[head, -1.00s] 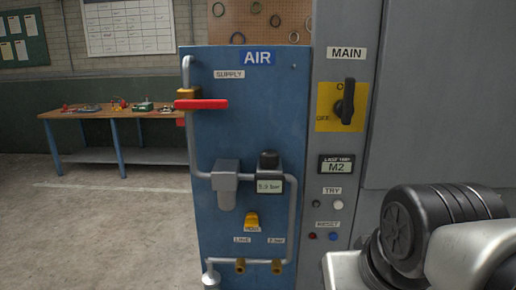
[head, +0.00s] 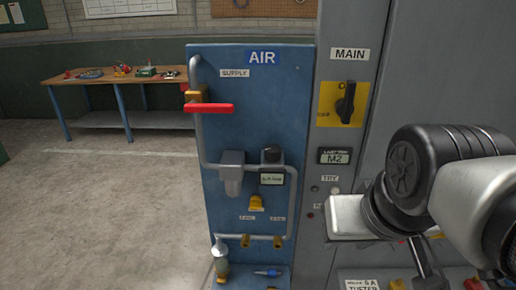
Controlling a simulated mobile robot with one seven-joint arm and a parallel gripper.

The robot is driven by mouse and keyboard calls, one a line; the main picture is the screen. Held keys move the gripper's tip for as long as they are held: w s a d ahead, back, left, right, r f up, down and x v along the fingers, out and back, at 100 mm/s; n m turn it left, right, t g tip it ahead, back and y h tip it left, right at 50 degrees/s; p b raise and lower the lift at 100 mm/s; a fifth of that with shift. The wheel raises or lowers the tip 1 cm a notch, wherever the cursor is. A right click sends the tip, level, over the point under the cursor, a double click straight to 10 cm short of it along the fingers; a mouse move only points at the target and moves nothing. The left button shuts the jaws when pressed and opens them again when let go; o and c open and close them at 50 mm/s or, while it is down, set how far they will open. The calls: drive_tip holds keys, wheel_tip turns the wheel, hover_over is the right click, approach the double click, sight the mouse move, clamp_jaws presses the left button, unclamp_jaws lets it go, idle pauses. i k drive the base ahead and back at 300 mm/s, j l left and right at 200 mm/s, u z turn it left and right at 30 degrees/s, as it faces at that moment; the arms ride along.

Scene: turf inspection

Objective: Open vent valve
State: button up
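The blue AIR panel (head: 225,130) stands in the middle of the head view. Its red supply lever (head: 209,107) lies level across the pipe at the upper left. Two small brass fittings, a left one (head: 245,241) and a right one (head: 277,242), sit on the lower pipe, under small labels too blurred to read. A yellow knob (head: 256,202) is above them. No label readable as vent shows, so I cannot tell which part is the vent valve. My arm enters at the right; my gripper's fingertips are not visible.
A grey cabinet to the right carries a black MAIN rotary switch (head: 345,102) and an M2 display (head: 335,156). My arm hides part of it. A bottle-like item (head: 220,262) and a blue item (head: 268,272) are at the panel's foot. A workbench (head: 120,82) stands back left; the floor between is clear.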

sight(256, 203)
drive_tip(key=k+j+u, duration=0.1)
drive_tip(key=u, duration=0.35)
drive_tip(key=z, duration=0.85)
drive_tip(key=k+j+z, duration=0.15)
drive_tip(key=j+z, duration=0.2)
drive_tip(key=k+j+z, duration=0.15)
drive_tip(key=j+z, duration=0.2)
